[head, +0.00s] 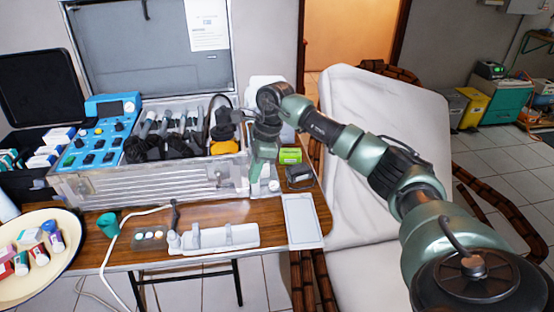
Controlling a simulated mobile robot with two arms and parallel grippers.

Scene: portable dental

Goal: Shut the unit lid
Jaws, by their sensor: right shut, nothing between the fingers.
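The dental unit is a silver metal case (130,187) on a wooden table, with a blue control panel (112,105) and several dark-handled instruments inside. Its lid (130,50) stands open, upright at the back, with a grey inner face and a white paper sheet (207,25) at its upper right. My right gripper (256,186) points down at the right end of the case, in front of the lid's right side. It is shut and empty. I cannot tell whether it touches the case. The lid's right lower corner is partly crowded by other things. My left gripper is out of view.
A black box with a raised lid (40,87) stands left of the unit. A round tray (68,262) is at lower left. A pale reclined chair (385,100) stands right.

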